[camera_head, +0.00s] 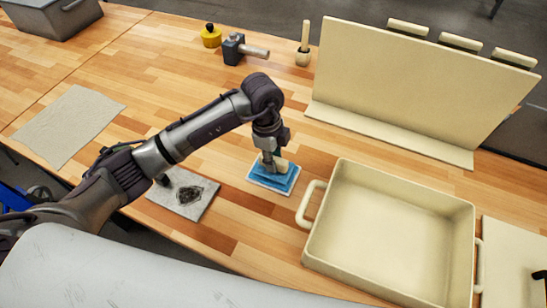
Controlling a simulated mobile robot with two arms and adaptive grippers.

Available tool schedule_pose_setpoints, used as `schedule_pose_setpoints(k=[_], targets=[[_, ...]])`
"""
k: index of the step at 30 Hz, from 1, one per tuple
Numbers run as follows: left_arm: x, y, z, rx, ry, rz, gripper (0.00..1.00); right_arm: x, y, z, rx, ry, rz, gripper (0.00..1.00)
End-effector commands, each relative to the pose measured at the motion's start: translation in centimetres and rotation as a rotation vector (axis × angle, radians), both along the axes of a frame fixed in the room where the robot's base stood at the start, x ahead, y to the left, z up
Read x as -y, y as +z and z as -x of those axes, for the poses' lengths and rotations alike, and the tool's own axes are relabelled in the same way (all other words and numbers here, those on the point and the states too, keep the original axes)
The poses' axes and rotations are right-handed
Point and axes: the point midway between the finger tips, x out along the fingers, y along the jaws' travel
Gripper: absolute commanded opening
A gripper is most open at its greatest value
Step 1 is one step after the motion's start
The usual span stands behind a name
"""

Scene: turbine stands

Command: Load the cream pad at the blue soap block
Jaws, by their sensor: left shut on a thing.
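My left gripper (271,160) points down over the blue soap block (268,177), a little left of the picture's middle. It is shut on the cream pad (281,165), of which only a small part shows beside the fingers. The pad is at the top of the soap block; whether it touches or hovers just above I cannot tell. The soap block sits on a thin white base on the wooden table. My right gripper is not in view.
A cream tray with handles (341,172) stands to the right, near a cream upright panel (408,80). A grey tile with a dark stain (211,190) lies left of the soap.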

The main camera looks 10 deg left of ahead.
Motion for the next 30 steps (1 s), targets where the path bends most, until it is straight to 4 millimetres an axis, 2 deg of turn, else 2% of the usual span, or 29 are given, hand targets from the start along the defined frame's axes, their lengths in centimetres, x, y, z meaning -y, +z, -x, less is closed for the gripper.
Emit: schedule_pose_setpoints(k=[1,18,30], targets=[[0.0,0.9,0.0,0.001,0.0,0.0,0.0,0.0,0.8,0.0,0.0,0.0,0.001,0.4],[0.0,5.5,-0.1,0.002,-0.001,0.001,0.0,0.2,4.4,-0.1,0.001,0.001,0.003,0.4],[0.0,5.7,-0.1,0.002,0.0,0.001,0.0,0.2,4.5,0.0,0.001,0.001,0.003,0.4]])
